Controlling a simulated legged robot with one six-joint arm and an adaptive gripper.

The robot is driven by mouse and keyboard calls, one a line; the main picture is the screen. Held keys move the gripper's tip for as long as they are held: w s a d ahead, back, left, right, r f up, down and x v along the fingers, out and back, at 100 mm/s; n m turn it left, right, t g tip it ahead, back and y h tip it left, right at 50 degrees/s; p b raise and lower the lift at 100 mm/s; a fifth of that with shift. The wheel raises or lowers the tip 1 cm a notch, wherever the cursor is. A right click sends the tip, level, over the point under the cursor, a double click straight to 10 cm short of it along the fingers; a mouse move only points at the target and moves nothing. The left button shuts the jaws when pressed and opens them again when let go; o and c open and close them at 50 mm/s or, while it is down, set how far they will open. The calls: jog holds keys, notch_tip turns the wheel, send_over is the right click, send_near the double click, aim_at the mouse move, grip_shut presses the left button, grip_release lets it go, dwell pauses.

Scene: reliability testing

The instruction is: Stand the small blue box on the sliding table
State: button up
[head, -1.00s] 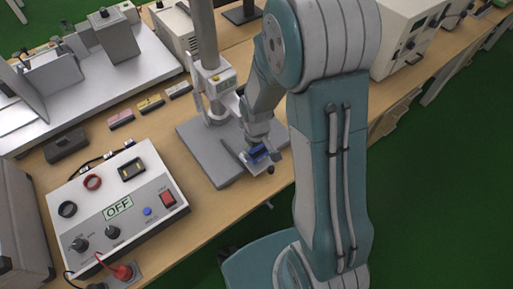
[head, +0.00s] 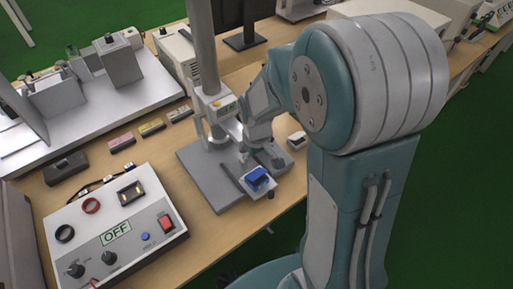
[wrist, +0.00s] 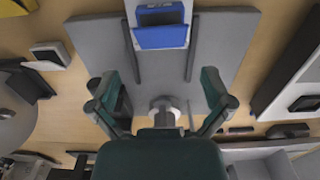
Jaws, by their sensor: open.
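The small blue box (head: 257,178) rests on the light sliding table (head: 263,190), at the front of the grey base plate under a column.
The column (head: 203,60) rises to the left of my arm. A control box reading OFF (head: 115,233) lies at the front left. Pink, yellow and grey small blocks (head: 152,127) sit behind it. A small white-topped item (head: 297,140) is right of my gripper.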

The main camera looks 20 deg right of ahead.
jog(key=s+r+m+t, duration=0.1)
jog(key=s+r+t, duration=0.1)
jog(key=s+r, duration=0.5)
jog(key=s+r+m+t, duration=0.2)
jog(key=s+r, duration=0.5)
jog(key=r, duration=0.5)
jog(key=shift+r+m+t, duration=0.3)
jog(key=shift+r+t, duration=0.05)
jog(key=shift+t, duration=0.45)
